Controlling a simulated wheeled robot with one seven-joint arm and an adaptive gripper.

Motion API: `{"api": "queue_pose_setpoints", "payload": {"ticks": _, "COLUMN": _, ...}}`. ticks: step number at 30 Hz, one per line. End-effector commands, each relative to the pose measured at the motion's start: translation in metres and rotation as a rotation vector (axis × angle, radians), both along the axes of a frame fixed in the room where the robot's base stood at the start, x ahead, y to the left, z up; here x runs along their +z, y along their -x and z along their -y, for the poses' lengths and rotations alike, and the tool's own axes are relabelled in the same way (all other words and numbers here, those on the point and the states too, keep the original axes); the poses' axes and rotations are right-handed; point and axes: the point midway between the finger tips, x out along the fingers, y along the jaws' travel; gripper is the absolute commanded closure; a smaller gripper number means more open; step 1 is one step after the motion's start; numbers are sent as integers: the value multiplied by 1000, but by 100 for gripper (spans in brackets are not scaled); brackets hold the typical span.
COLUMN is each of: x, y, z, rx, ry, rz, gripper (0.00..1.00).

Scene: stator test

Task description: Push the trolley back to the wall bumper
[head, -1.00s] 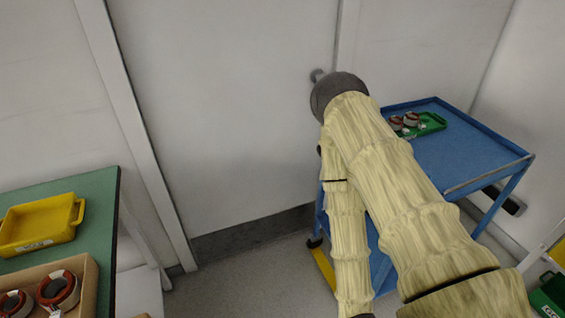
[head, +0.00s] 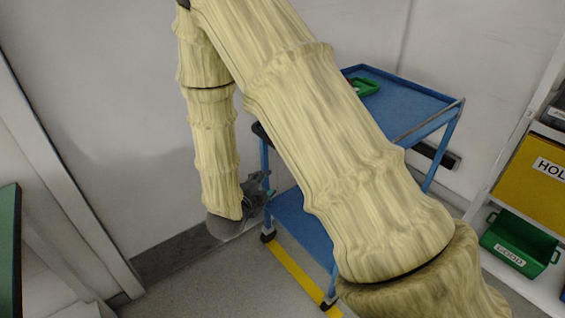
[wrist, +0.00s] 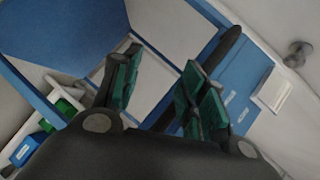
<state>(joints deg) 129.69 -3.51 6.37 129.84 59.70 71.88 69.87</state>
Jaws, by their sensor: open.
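The blue trolley (head: 405,108) stands near the wall, partly hidden behind my arm in the head view. Its lower shelf (head: 303,222) and a front leg (head: 335,280) show. A dark handle end (head: 258,131) shows at its left side. A black bumper (head: 437,156) is on the wall behind the trolley's right end; I cannot tell whether they touch. My gripper (head: 264,192) is low at the trolley's left side. In the wrist view its green-padded fingers (wrist: 158,82) are apart and empty, with a dark bar (wrist: 222,55) beside or behind the right finger.
A green tray (head: 364,87) lies on the trolley top. A rack at the right holds a yellow bin (head: 535,170) and a green bin (head: 518,245). A yellow floor line (head: 297,272) runs under the trolley. A green table edge (head: 8,250) is at the far left. A door knob (wrist: 297,53) shows in the wrist view.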

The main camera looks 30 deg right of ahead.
Motion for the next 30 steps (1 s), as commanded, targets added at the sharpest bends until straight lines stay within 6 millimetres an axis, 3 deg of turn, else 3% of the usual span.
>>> {"api": "queue_pose_setpoints", "payload": {"ticks": 4, "x": 37, "y": -9, "z": 7, "rx": -169, "ry": -37, "rz": 255, "gripper": 58}}
{"api": "queue_pose_setpoints", "payload": {"ticks": 9, "x": 62, "y": -8, "z": 10, "rx": -266, "ry": -58, "rz": 402, "gripper": 58}}
{"api": "queue_pose_setpoints", "payload": {"ticks": 16, "x": 64, "y": -14, "z": 24, "rx": -285, "ry": -63, "rz": 429, "gripper": 58}}
{"api": "queue_pose_setpoints", "payload": {"ticks": 30, "x": 51, "y": -47, "z": 87, "rx": -283, "ry": -63, "rz": 426, "gripper": 58}}
